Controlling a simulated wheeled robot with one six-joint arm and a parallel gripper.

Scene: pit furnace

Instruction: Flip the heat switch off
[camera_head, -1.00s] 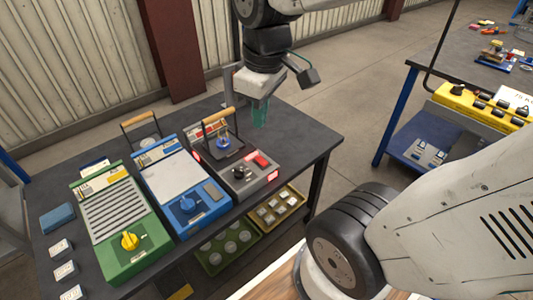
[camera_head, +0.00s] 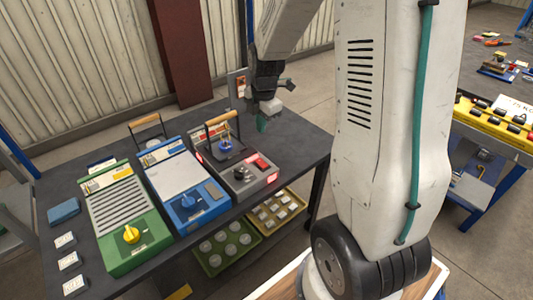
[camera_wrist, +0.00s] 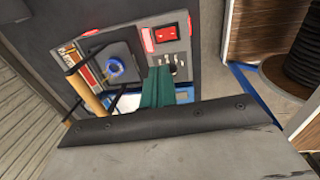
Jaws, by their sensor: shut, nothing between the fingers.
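A grey furnace unit (camera_head: 262,185) stands on the dark table, with glowing red lights on its edges. A red rocker switch (camera_head: 262,162) sits on its top; it also shows in the wrist view (camera_wrist: 166,33). I cannot tell which way the rocker is tipped. A black knob (camera_head: 240,173) is beside it. A wooden-handled lid (camera_head: 222,118) stands raised over a blue ring (camera_wrist: 115,68). My gripper (camera_head: 262,124), with teal fingers, is shut and empty above the table, behind the switch and apart from it. The fingers also show in the wrist view (camera_wrist: 157,88).
A blue unit (camera_head: 185,195) and a green unit (camera_head: 125,215) stand left of the grey one. The raised wooden handle is close to my gripper's left. Bare table (camera_head: 300,140) lies to the right. Trays (camera_head: 278,208) sit on the shelf below.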

